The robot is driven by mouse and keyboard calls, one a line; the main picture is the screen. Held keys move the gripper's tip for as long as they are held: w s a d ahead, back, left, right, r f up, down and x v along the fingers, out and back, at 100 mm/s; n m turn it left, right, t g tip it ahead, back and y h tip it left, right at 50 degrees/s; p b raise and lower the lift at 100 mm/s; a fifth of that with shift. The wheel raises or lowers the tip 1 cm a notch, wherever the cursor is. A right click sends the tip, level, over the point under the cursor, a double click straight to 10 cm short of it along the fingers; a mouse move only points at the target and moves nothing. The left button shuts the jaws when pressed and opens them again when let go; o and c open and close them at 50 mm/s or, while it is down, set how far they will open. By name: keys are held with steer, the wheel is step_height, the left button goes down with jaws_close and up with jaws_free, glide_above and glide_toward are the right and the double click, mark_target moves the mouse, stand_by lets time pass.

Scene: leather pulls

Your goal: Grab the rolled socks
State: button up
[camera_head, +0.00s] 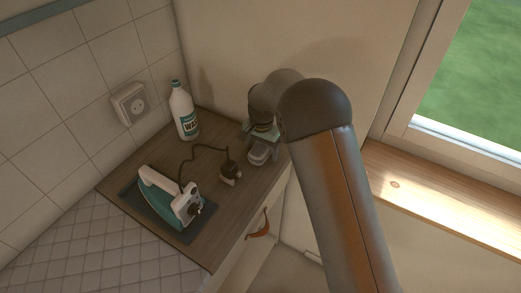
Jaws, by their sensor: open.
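A small pale grey rounded bundle (258,155), which looks like the rolled socks, lies at the right back of the wooden counter top, near its right edge. My gripper (260,146) points down at it from above, with its jaws open. The fingers are small and partly dark in this view. I cannot tell whether they touch the bundle or are just above it. My arm comes in from the lower right and hides the area right behind the gripper.
An iron (170,196) rests on a dark teal mat (183,233) at the counter's front left. Its cord runs to a plug (230,173) left of the bundle. A white bottle (184,113) stands at the back. A leather pull (259,226) sticks out from the front below.

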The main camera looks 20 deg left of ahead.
steer(key=c, duration=1.1)
steer(key=shift+o, duration=0.2)
